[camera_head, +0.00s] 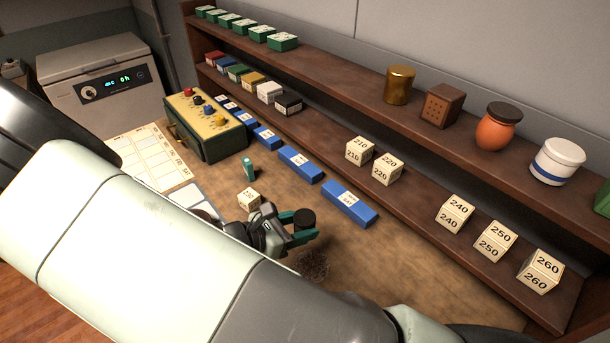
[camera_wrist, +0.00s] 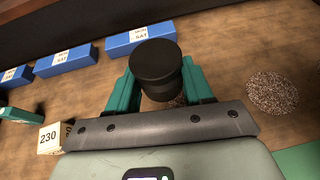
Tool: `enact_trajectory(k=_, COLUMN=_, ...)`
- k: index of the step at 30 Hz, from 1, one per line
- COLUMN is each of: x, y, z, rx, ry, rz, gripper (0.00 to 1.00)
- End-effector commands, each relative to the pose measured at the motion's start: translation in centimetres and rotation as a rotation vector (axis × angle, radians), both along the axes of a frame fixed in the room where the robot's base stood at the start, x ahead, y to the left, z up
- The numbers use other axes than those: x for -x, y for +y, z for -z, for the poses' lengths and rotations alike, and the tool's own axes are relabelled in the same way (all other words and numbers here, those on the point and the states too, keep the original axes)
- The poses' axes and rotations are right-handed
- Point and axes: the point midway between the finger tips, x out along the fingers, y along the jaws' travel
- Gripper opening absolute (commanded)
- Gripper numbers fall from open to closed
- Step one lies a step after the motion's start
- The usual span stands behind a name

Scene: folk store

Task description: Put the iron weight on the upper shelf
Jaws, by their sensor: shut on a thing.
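The iron weight (camera_wrist: 156,64) is a dark, knobbed cylinder; it also shows in the head view (camera_head: 304,219). My gripper (camera_wrist: 160,88) has teal fingers on either side of the weight and is shut on it. In the head view my gripper (camera_head: 303,236) is over the wooden table, in front of the blue boxes; how high it holds the weight I cannot tell. The upper shelf (camera_head: 340,82) is a dark wooden board along the back wall. It carries green boxes at the left, then a brass canister, a brown perforated block, an orange jar and a white tub.
The lower shelf (camera_head: 410,206) bears numbered cubes and small coloured boxes. Blue boxes (camera_head: 348,204) line the table before it. A dark granular patch (camera_wrist: 272,93) lies on the table. The upper shelf is bare between the green boxes and the canister.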

Motion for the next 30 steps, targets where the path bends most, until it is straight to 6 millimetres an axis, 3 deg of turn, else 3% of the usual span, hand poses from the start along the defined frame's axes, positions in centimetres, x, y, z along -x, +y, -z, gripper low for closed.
enact_trajectory(k=5, x=-0.9, y=0.6, z=-1.2, rx=0.000, ry=-0.003, rz=-0.017, gripper=0.00)
enact_trajectory(k=8, x=-2.7, y=1.6, z=-3.1, rx=-0.004, ry=-0.006, rz=-0.053, gripper=0.00)
enact_trajectory(k=11, x=-5.3, y=2.8, z=-6.3, rx=-0.008, ry=-0.008, rz=-0.113, gripper=0.00)
enact_trajectory(k=16, x=-10.1, y=3.7, z=-13.5, rx=-0.009, ry=-0.011, rz=-0.235, gripper=0.00)
enact_trajectory(k=20, x=-13.1, y=3.2, z=-19.3, rx=-0.009, ry=-0.013, rz=-0.319, gripper=0.00)
enact_trajectory(k=26, x=-16.2, y=1.0, z=-27.5, rx=-0.007, ry=-0.013, rz=-0.424, gripper=0.00)
enact_trajectory(k=30, x=-17.6, y=-1.4, z=-33.3, rx=-0.008, ry=-0.016, rz=-0.485, gripper=0.00)
